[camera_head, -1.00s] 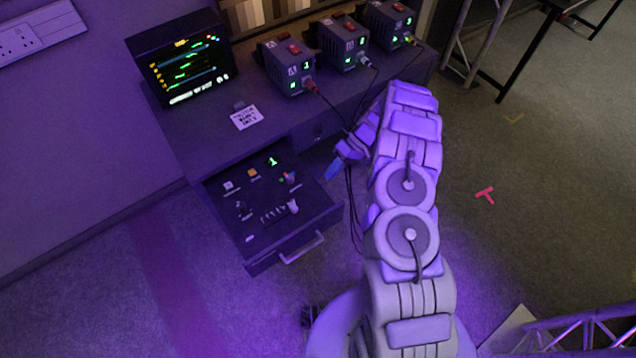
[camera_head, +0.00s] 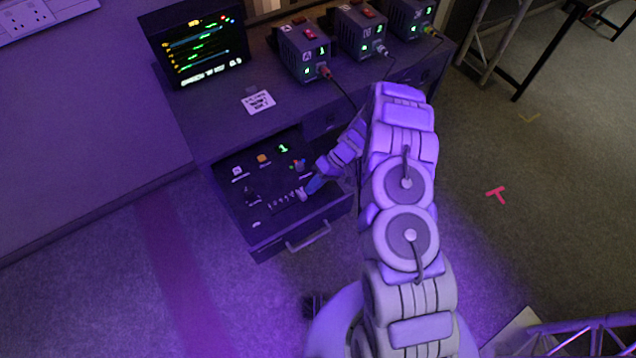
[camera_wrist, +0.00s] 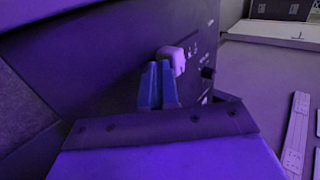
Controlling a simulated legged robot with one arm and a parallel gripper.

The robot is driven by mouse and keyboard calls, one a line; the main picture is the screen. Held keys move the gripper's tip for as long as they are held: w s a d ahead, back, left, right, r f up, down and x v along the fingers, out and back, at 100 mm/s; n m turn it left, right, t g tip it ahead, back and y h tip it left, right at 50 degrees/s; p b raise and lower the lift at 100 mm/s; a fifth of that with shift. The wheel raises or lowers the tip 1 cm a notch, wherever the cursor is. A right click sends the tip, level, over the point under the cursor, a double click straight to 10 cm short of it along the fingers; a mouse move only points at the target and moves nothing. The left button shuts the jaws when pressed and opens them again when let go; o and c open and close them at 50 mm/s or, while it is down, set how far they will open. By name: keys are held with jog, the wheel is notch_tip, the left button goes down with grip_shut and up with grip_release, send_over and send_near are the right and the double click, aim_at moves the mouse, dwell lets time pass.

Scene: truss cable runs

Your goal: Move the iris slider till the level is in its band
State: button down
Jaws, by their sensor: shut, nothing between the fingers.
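An open drawer holds a dark control panel (camera_head: 240,190) with a pale slider cap (camera_head: 302,194) at the right end of a row of white tick marks. I take this cap for the iris slider; its label is not readable. My gripper (camera_head: 316,185) is shut and empty, its blue fingertips right beside the cap. In the wrist view, the blue fingers (camera_wrist: 158,85) stand close together just below the pale cap (camera_wrist: 173,60); I cannot tell if they touch it. The monitor (camera_head: 200,48) shows several green traces, too small to read the level or band.
The panel also has a green digit 1 (camera_head: 283,148), an orange button (camera_head: 263,159) and a white button (camera_head: 237,171). The drawer handle (camera_head: 308,236) sticks out in front. Boxes with cables (camera_head: 303,55) stand on the desk behind.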

jog(key=shift+a, duration=0.25)
jog(key=shift+s+a+b, duration=0.5)
jog(key=shift+a+b, duration=0.1)
jog(key=shift+a, duration=0.1)
jog(key=shift+w, duration=0.1)
jog(key=shift+w+d+f, duration=0.1)
jog(key=shift+w+d, duration=0.15)
jog(key=shift+d, duration=0.05)
jog(key=shift+w+d+f+b, duration=0.1)
jog(key=shift+w+d+b, duration=0.25)
jog(key=shift+d, duration=0.25)
jog(key=shift+w+d+f+b, duration=0.1)
jog(key=shift+w+d+b, duration=0.15)
jog(key=shift+w+d, duration=0.25)
jog(key=p+v, duration=0.2)
jog(key=v, duration=0.8)
jog(key=shift+s+r, duration=0.15)
